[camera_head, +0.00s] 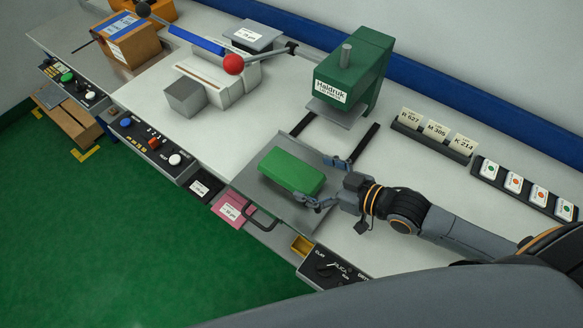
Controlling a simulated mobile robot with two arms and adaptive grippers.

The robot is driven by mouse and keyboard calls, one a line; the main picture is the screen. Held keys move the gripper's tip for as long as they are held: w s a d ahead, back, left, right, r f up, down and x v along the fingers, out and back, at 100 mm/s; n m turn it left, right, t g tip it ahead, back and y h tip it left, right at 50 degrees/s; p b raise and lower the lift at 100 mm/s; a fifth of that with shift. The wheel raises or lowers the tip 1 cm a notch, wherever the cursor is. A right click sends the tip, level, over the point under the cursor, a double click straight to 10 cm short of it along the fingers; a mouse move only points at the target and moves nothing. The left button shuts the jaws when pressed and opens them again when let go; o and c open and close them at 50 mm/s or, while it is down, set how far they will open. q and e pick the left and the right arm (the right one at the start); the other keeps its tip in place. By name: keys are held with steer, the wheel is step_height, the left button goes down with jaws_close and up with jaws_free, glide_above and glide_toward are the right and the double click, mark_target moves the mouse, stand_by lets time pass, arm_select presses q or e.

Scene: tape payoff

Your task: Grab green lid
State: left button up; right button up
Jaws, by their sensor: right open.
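The green lid (291,170) is a rectangular green block shape lying on a grey metal plate (270,201) at the middle of the bench. My right gripper (322,181) is at the lid's right end, its fingers spread. One finger is near the lid's lower right corner and the other sits beyond its far right side. I cannot tell whether the fingers touch the lid. My left gripper is not in view.
A green press labelled Haldruk (345,75) stands behind the plate. A lever with a red ball (233,64) and a grey block (185,97) are to the left. White bench is clear between.

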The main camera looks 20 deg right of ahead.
mark_target(294, 170)
steer(key=x, duration=0.3)
steer(key=p+x, duration=0.1)
steer(key=shift+w+a+r, duration=0.15)
steer(key=shift+a+r, duration=0.05)
steer(key=shift+a, duration=0.1)
steer(key=shift+w+a+f, duration=0.1)
steer(key=shift+w+f, duration=0.05)
steer(key=c, duration=1.2)
